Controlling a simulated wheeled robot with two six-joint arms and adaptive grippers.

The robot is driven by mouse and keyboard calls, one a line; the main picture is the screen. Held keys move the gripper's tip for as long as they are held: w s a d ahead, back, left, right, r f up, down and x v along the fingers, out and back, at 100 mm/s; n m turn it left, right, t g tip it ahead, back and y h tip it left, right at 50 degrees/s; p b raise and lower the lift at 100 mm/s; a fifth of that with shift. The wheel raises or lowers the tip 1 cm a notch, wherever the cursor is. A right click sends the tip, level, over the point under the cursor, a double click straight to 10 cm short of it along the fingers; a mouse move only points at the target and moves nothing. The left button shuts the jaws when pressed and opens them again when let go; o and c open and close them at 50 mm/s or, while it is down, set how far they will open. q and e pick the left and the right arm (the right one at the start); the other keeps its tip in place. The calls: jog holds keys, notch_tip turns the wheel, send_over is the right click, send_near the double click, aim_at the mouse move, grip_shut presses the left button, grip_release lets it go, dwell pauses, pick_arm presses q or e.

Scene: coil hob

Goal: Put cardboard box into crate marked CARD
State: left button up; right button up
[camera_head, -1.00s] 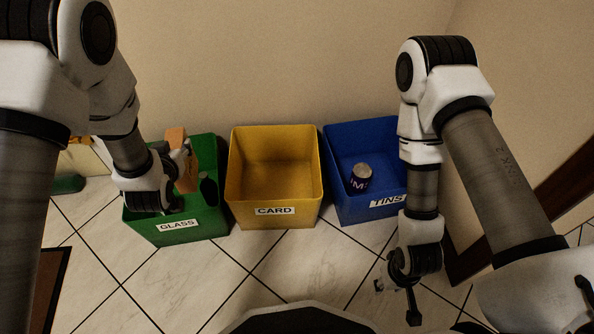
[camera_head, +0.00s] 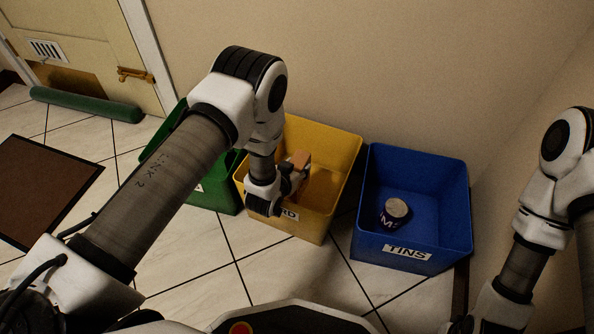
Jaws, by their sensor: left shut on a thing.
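The brown cardboard box (camera_head: 301,159) is in my left gripper (camera_head: 295,176), which is shut on it. Both are over the yellow crate marked CARD (camera_head: 333,147); I cannot tell how far down inside it the box is. My left forearm and wrist cover the crate's left side and part of its label. My right arm comes in at the right edge, and its gripper is out of the picture.
The blue TINS crate (camera_head: 447,180) stands to the right with a tin (camera_head: 393,213) in it. The green crate (camera_head: 215,196) stands to the left, mostly behind my left arm. A green roll (camera_head: 85,105) lies by the door, and a brown mat (camera_head: 40,190) lies on the tiles.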

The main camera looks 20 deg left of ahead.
pick_arm(q)
jog(key=shift+f, duration=0.4)
jog(key=o, duration=0.9)
jog(key=shift+o, duration=0.2)
jog(key=shift+r, duration=0.35)
jog(key=p+v, duration=0.2)
jog(key=v, duration=0.1)
jog(key=r+p+v, duration=0.1)
jog(key=v, duration=0.1)
jog(key=shift+w+r+p, duration=0.1)
jog(key=shift+w+p, duration=0.05)
jog(key=shift+p, duration=0.25)
jog(key=s+a+n+g+p, duration=0.15)
jog(key=s+g, duration=0.25)
jog(key=s, duration=0.6)
jog(key=s+a+g+y, duration=0.1)
jog(key=s+a+g, duration=0.25)
jog(key=s, duration=0.75)
jog(key=s+a+g+p, duration=0.15)
jog(key=s+g, duration=0.35)
jog(key=s, duration=0.5)
notch_tip(320, 180, up, 40)
jog(key=p, duration=4)
jog(key=shift+s+a, duration=0.15)
jog(key=shift+a, duration=0.1)
